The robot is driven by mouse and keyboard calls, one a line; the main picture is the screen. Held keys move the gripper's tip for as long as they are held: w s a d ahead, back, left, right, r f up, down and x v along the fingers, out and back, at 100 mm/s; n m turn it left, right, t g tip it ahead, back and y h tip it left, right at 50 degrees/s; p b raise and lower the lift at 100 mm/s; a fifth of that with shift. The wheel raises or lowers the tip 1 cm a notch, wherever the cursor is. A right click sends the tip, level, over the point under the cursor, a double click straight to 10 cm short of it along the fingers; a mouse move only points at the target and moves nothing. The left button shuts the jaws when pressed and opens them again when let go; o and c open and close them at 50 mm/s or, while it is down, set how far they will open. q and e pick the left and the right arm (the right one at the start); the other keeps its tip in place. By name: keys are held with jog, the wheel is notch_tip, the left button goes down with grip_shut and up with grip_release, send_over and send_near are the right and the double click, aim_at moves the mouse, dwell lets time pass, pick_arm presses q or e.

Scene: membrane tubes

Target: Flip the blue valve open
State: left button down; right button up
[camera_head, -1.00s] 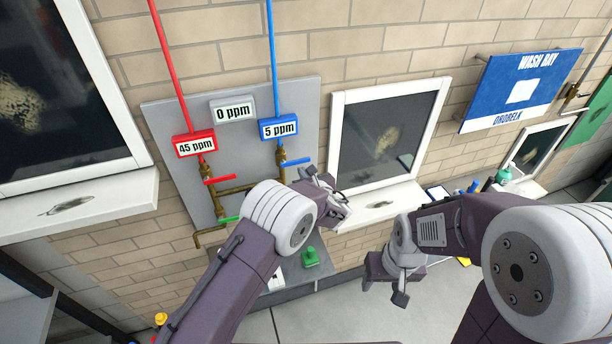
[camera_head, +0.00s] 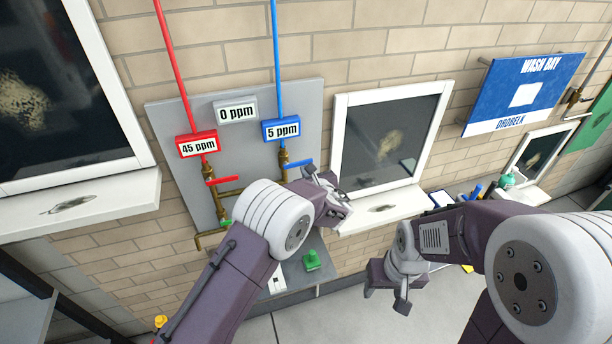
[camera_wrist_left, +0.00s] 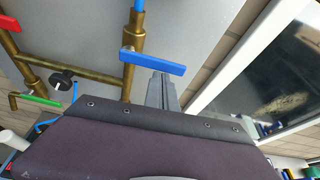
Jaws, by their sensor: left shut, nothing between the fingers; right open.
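The blue valve handle (camera_head: 300,163) sits on the brass pipe under the blue 5 ppm display (camera_head: 281,129). In the left wrist view the blue handle (camera_wrist_left: 152,62) lies across the pipe, pointing right and slightly down. My left gripper (camera_head: 318,172) is shut and empty, just beside the handle's right end in the head view. In the left wrist view its fingers (camera_wrist_left: 161,80) are just below the handle's right part; I cannot tell whether they touch it. My right gripper (camera_head: 385,290) is open and empty, low and away from the panel.
A red handle (camera_head: 222,181) sits on the left pipe under the 45 ppm display (camera_head: 198,144). A green handle (camera_wrist_left: 42,100) is lower down. A white window frame (camera_head: 338,140) stands right of the panel. A green object (camera_head: 312,260) rests on the counter below.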

pick_arm(q)
jog(key=r+n+h+b, duration=0.1)
jog(key=n+b, duration=0.1)
jog(key=b, duration=0.6)
jog(key=n+t+h+b, duration=0.1)
jog(key=n+b, duration=0.1)
jog(key=b, duration=0.6)
jog(key=shift+r+n, duration=0.3)
jog(key=shift+r, duration=0.05)
jog(key=s+a+r+n+t+h+b, duration=0.1)
jog(key=n+b, duration=0.8)
jog(key=b, duration=1.2)
jog(key=shift+a+r+t+h, duration=0.7)
jog(key=shift+a+r+t, duration=0.65)
jog(key=shift+r, duration=0.5)
jog(key=shift+r+n, duration=0.1)
jog(key=shift+n, duration=0.2)
